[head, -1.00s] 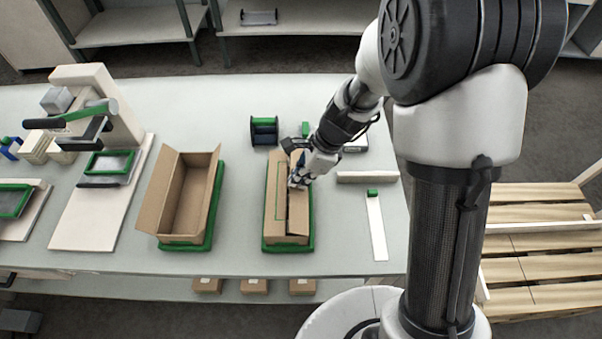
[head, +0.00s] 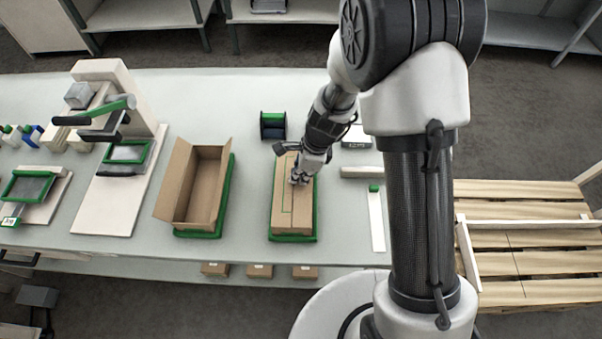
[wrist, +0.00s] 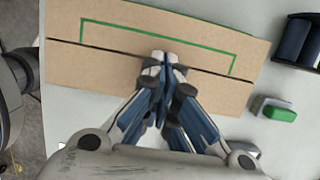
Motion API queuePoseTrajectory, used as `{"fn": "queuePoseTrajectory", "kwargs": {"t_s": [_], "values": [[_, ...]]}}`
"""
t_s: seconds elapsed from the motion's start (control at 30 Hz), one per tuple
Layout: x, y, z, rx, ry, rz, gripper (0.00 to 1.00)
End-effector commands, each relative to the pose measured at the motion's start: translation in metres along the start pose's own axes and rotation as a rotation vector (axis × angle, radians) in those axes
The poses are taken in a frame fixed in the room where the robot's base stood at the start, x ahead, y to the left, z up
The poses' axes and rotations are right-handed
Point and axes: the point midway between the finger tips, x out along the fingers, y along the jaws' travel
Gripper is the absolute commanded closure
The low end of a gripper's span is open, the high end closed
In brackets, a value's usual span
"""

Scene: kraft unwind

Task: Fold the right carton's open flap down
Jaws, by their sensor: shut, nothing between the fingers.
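The right carton (head: 284,222) sits on a green-edged base (head: 292,239) in the middle of the table. Its top looks flat and closed in the head view, with a green outline on one side. In the wrist view the carton top (wrist: 120,70) shows two flaps lying level, with a thin dark seam between them. My gripper (head: 299,178) is at the carton's top, near its far half. In the wrist view the shut, empty fingertips (wrist: 164,60) are at the seam. Whether they touch the cardboard is hard to tell.
The left carton (head: 205,180) stands open on its own green base (head: 221,215). A dark spool holder (head: 272,126) is behind the right carton. A pale strip with a green end (head: 376,222) lies to its right. A press (head: 123,105) stands at the left.

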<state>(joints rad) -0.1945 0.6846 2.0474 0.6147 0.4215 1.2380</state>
Motion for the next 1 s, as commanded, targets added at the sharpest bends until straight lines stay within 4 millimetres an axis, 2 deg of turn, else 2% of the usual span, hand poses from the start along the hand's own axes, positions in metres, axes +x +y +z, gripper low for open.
{"fn": "queuePoseTrajectory", "kwargs": {"t_s": [0.5, 1.0], "values": [[0.001, 0.001, -0.001, 0.000, 0.001, 0.003, 1.00], [-0.009, 0.001, -0.015, 0.001, 0.001, 0.002, 1.00]]}}
